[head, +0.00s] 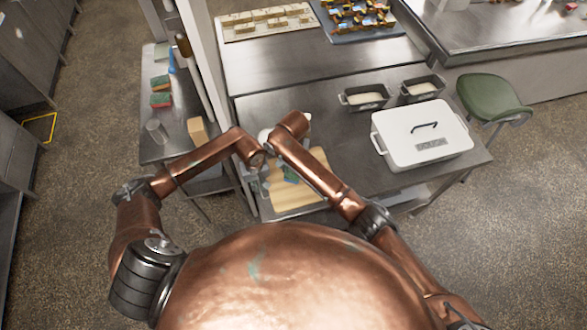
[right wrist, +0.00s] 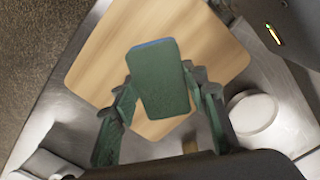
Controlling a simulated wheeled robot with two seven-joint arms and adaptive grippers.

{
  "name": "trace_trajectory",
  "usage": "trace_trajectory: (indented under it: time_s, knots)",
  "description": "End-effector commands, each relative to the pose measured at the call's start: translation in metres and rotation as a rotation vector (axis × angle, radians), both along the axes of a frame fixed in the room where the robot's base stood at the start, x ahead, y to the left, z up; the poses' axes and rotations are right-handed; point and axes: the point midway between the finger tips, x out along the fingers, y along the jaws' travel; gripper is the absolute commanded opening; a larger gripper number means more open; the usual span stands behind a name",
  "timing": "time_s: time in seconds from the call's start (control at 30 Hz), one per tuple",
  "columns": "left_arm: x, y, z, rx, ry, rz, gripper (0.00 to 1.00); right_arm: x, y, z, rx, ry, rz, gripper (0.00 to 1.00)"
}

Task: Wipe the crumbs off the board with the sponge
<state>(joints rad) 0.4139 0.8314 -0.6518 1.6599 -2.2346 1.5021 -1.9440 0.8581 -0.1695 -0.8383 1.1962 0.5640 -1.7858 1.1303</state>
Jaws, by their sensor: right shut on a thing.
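The wooden board (head: 312,187) lies on the near end of the steel table, partly hidden by my arms. In the right wrist view the board (right wrist: 95,65) fills the upper middle. My right gripper (right wrist: 160,88) is shut on the green sponge (right wrist: 161,70), which has a thin blue edge, and holds it over the board. Whether the sponge touches the board is unclear. The sponge also shows in the head view (head: 290,174). My left gripper (head: 262,184) is by the board's left edge; its jaws are too small to read. I cannot make out crumbs.
A white lidded box (head: 422,134) and two dark pans (head: 365,97) stand on the table to the right. A round white dish (right wrist: 252,111) is beside the board. A side table (head: 158,112) at left holds more sponges and a glass. A green stool (head: 492,97) stands at right.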

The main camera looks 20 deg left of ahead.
Motion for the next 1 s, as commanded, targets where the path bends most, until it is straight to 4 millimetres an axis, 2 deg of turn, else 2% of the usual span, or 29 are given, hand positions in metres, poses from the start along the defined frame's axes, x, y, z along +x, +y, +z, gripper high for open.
trace_trajectory:
  time_s: [0.2,0.57,0.73,1.0]
  knots:
    - [0.0,0.0,0.0,0.0,0.0,0.0,0.26,0.0,0.0,0.0,0.0,0.0,0.001,0.21]
    - [0.0,0.0,0.003,0.001,-0.001,-0.001,0.26,0.0,0.0,0.0,0.001,0.0,0.0,0.21]
    - [0.001,0.001,0.026,0.003,-0.003,-0.002,0.26,0.0,0.0,0.0,0.0,0.0,0.0,0.21]
    - [0.001,0.001,0.082,0.001,-0.004,-0.001,0.26,0.0,0.0,0.0,0.0,0.0,0.001,0.21]
